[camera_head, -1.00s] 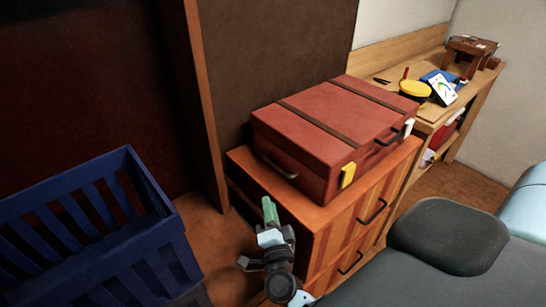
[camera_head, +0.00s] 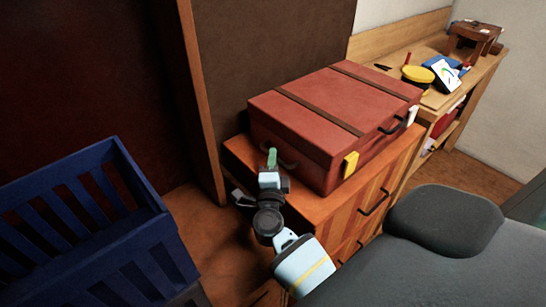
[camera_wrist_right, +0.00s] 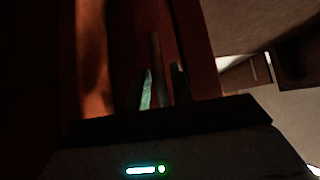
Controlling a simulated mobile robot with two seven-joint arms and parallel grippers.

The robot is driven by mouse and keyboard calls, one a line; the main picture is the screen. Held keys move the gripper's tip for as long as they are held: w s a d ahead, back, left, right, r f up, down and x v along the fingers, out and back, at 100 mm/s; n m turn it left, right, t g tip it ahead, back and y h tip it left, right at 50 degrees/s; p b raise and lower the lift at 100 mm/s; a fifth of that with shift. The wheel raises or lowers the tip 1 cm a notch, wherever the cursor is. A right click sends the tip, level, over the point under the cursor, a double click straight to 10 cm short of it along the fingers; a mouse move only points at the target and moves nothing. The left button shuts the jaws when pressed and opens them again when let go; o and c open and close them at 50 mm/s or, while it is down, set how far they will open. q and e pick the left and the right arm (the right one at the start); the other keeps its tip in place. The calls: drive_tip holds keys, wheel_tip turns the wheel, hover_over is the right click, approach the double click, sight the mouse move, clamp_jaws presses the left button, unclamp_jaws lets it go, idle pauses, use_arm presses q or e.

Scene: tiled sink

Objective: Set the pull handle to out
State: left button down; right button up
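A red suitcase (camera_head: 320,115) with two dark straps lies on an orange-brown drawer cabinet. A dark pull handle (camera_head: 289,164) is on its left end. My right gripper (camera_head: 272,158) is right at this handle and its green fingertip overlaps part of it. In the right wrist view, the two fingers of my right gripper (camera_wrist_right: 162,88) stand apart, with a dim bar (camera_wrist_right: 155,50), likely the handle, between or just beyond them. That view is dark, so contact cannot be told. My left gripper is not in view.
The drawer cabinet (camera_head: 338,212) under the suitcase has dark handles on its front. A blue slatted crate (camera_head: 95,230) stands at the left. A wooden desk (camera_head: 437,97) with small items is at the back right. A grey padded seat (camera_head: 445,228) fills the lower right.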

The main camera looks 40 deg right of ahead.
drive_tip(key=shift+w+d, duration=0.45)
drive_tip(key=shift+w, duration=0.1)
drive_tip(key=shift+w+d+r, duration=0.1)
drive_tip(key=shift+w+r, duration=0.05)
drive_tip(key=c, duration=0.5)
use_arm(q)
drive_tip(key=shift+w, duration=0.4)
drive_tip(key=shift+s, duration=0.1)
